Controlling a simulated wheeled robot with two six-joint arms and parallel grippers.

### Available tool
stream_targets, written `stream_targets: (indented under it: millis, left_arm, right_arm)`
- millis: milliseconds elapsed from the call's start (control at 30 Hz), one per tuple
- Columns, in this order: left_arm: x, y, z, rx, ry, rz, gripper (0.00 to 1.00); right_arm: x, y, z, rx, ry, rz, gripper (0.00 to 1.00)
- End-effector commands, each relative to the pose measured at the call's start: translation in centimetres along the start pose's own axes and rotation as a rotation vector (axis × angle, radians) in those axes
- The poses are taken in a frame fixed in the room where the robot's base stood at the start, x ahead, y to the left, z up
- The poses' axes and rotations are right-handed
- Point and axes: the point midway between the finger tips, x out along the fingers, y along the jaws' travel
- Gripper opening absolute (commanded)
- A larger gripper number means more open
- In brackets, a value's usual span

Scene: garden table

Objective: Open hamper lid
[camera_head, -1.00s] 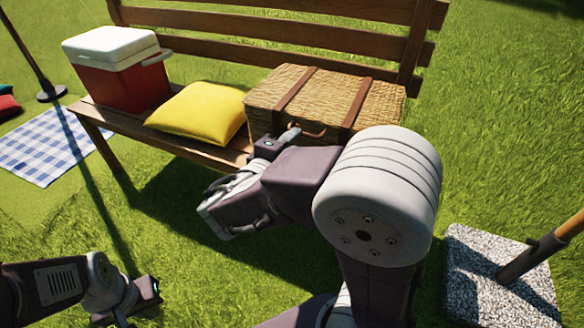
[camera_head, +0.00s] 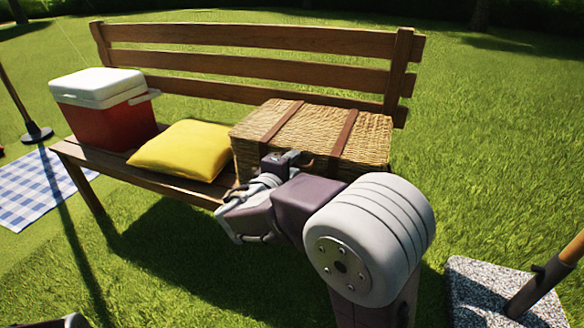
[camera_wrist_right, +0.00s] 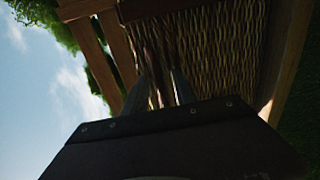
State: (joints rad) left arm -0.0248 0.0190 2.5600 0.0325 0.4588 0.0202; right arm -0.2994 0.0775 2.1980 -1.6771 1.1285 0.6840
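The wicker hamper (camera_head: 330,131) sits on the right part of the bench with its lid (camera_head: 318,118) down. Two brown leather straps cross the lid, and a brown handle (camera_head: 309,163) shows at the front. My right gripper (camera_head: 292,157) is at the hamper's front, next to the handle and below the lid's edge. In the right wrist view, its two dark fingers (camera_wrist_right: 168,80) point at the woven face (camera_wrist_right: 222,55), with a reddish-brown piece by the tips. That view is too dark to tell whether they grip it. My left gripper is out of view.
The wooden bench (camera_head: 70,149) also carries a yellow cushion (camera_head: 182,150) and a red cooler (camera_head: 110,118) with a white lid. A stone base with a pole (camera_head: 490,285) stands at lower right. A checked blanket (camera_head: 30,190) lies at left.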

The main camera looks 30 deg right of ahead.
Motion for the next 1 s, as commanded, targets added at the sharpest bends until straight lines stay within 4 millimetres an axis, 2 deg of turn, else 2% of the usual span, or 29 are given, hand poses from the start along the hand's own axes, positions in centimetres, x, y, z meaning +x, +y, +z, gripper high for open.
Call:
stream_targets:
  millis: [67,200,1000]
  left_arm:
    - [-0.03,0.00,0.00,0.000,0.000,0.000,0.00]
    - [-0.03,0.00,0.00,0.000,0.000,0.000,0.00]
    - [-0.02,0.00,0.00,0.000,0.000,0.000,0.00]
  right_arm:
    - [-0.02,0.02,0.00,0.000,0.000,0.000,0.33]
    - [-0.03,0.01,0.00,0.000,0.000,0.000,0.00]
    - [-0.05,-0.04,0.02,0.000,-0.001,-0.001,0.00]
